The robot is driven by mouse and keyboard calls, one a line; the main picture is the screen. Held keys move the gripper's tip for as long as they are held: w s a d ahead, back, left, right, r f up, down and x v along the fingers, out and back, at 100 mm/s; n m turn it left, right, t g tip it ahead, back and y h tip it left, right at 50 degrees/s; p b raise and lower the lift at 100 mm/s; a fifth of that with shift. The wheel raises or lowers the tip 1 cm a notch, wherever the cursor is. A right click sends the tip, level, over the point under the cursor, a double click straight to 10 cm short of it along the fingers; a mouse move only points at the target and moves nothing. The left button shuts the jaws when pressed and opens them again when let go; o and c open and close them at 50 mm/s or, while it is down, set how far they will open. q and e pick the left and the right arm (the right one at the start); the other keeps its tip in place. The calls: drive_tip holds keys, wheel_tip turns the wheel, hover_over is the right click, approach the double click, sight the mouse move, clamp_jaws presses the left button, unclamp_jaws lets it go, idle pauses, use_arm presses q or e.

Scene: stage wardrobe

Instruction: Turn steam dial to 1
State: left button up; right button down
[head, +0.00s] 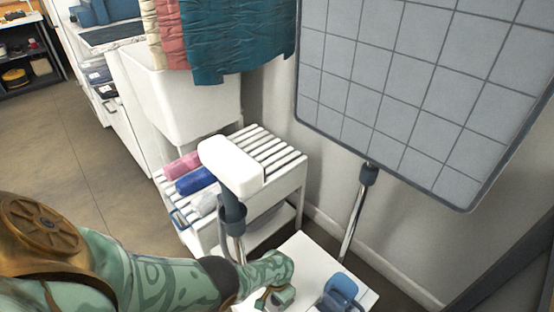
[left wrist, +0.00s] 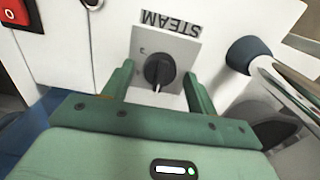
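The black steam dial (left wrist: 158,70) sits on a grey plate (left wrist: 170,48) under the upside-down word STEAM in the left wrist view. A pale pointer mark on it points down in the picture, towards my gripper's palm. A small marking shows left of the knob, too blurred to read surely. My left gripper (left wrist: 157,76) is open, with one green finger on each side of the dial; I cannot tell if they touch it. In the head view my left gripper (head: 276,297) is low beside the white steamer base (head: 308,258); the dial is hidden there. My right gripper is not in view.
A red switch (left wrist: 14,12) is left of the dial; a dark blue hose fitting (left wrist: 246,54) is right. A slatted white cart (head: 274,150) with rolled towels stands behind the base. A steamer head (head: 230,166), a pole (head: 354,215) and a grey gridded board (head: 420,85) stand nearby.

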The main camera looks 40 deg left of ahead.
use_arm(q)
drive_tip(key=shift+r, duration=0.2)
drive_tip(key=r+p, duration=0.3)
drive_tip(key=r, duration=0.1)
drive_tip(key=r+p, duration=0.3)
drive_tip(key=r, duration=0.1)
drive_tip(key=shift+w, duration=0.2)
wheel_tip(320, 180, up, 8)
drive_tip(key=p, duration=0.6)
drive_tip(key=shift+s, duration=0.25)
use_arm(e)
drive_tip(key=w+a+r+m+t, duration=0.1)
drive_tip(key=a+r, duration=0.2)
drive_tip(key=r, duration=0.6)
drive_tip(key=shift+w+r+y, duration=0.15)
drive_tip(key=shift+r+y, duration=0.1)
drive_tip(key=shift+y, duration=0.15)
use_arm(q)
drive_tip(key=shift+f, duration=0.1)
